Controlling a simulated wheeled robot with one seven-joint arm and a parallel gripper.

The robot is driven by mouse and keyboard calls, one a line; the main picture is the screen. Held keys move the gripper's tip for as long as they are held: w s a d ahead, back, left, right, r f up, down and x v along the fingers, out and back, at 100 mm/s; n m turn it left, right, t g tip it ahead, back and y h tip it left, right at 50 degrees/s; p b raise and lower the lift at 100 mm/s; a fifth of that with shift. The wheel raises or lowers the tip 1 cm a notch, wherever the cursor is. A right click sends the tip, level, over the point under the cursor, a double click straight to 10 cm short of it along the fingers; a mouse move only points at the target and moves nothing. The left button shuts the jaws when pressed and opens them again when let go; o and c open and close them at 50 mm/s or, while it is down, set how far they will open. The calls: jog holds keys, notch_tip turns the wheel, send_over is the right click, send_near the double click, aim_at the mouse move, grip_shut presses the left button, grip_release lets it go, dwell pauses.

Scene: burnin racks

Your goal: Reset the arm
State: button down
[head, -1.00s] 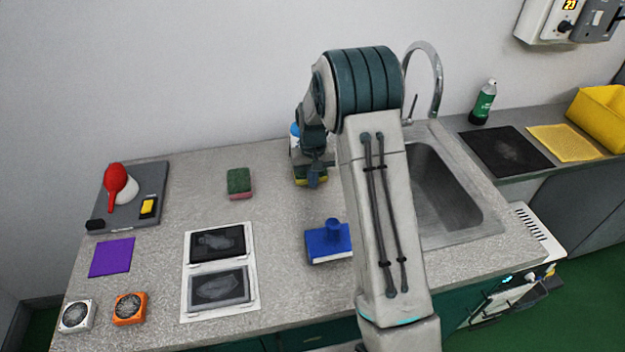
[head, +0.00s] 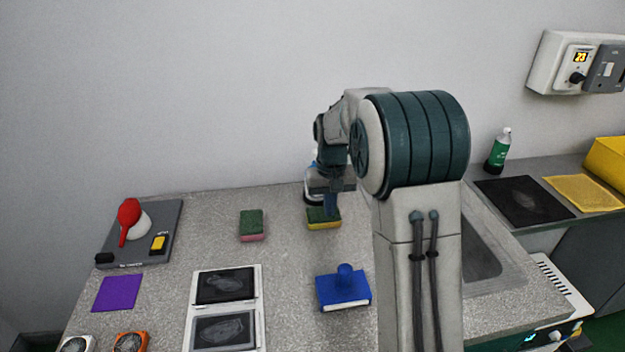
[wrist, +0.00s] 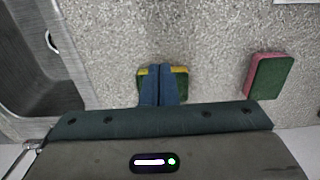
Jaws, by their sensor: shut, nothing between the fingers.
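My gripper (head: 331,207) is at the back of the counter, pointing down, with its blue fingers together and nothing between them. In the wrist view the closed fingers (wrist: 160,72) show in front of a green and yellow sponge (wrist: 180,82), which shows on both sides of them. That sponge (head: 322,222) lies on the counter in the head view; I cannot tell whether the fingertips touch it. My arm (head: 415,150) rises from the front and bends over toward the counter, hiding part of the sink.
A green and pink sponge (head: 251,225) and a blue block with a knob (head: 343,290) lie on the counter (head: 290,260). A grey tray (head: 170,215) stands at the left. The sink (head: 480,255) is right. A green bottle (head: 498,152) stands on the side counter.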

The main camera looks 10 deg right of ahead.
jog(key=s+r+t, duration=0.1)
jog(key=s+r, duration=0.3)
jog(key=s, duration=0.3)
jog(key=s+r+t, duration=0.1)
jog(key=s+r, duration=0.3)
jog(key=s, duration=0.4)
jog(key=s+f+t, duration=0.1)
jog(key=s, duration=1.2)
jog(key=shift+f, duration=0.15)
